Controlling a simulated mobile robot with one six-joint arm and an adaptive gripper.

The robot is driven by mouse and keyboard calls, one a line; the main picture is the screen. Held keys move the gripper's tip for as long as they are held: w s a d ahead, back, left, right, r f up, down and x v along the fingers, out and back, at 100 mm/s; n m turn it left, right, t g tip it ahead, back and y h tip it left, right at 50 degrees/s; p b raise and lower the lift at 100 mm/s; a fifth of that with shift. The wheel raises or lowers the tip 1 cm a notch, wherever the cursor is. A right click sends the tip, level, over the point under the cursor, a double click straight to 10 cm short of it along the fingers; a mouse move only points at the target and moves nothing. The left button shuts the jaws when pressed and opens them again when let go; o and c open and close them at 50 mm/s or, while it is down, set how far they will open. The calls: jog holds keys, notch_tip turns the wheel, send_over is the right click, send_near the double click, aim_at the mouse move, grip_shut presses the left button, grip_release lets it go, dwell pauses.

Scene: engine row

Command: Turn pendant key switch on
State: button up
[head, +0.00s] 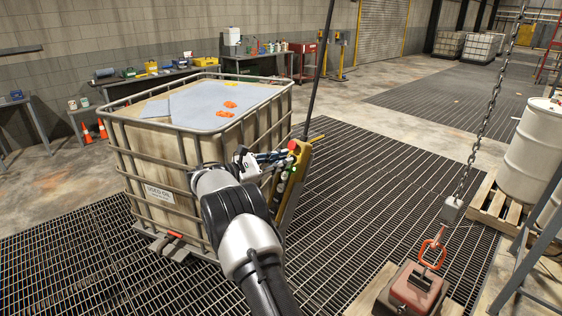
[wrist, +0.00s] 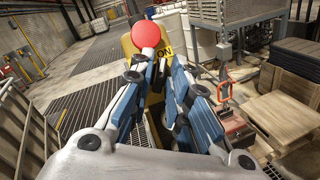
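The yellow pendant (head: 291,186) hangs at the right corner of the caged tank in the head view, with a red button on top and smaller buttons below. In the wrist view the red button (wrist: 145,34) and an "ON" label (wrist: 166,50) on the yellow face show just beyond my fingertips. My gripper (head: 268,156) is at the pendant's upper part. In the wrist view my blue-padded gripper fingers (wrist: 156,66) stand a narrow gap apart, with yellow pendant between them. The key switch is hidden by the fingers; I cannot tell whether they touch it.
The caged used-oil tank (head: 160,165) stands close left of my arm. A chain with a hook (head: 433,252) hangs over a red block (head: 417,288) at the right. White drums (head: 533,145) stand on a pallet. The floor grating (head: 370,190) right of the pendant is clear.

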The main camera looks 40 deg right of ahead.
jog(key=w+a, duration=0.2)
jog(key=a, duration=1)
jog(key=shift+r, duration=0.1)
jog(key=s+a+r+m+t+y+b, duration=0.2)
jog(key=s+a+y, duration=0.25)
jog(key=s, duration=0.45)
jog(key=s+a+r+m+t+y+b, duration=0.1)
jog(key=s+a+r+m+y, duration=0.15)
jog(key=s+y, duration=0.4)
jog(key=s+a+f+m+t+y+b, duration=0.1)
jog(key=s+a+f+m+t+y, duration=0.1)
jog(key=s+a+f, duration=0.3)
jog(key=s+a+f+m+t+y+b, duration=0.2)
jog(key=s+a+f+m+y, duration=0.2)
jog(key=s+a, duration=0.8)
jog(key=s, duration=0.7)
jog(key=shift+a+f+t+y, duration=0.4)
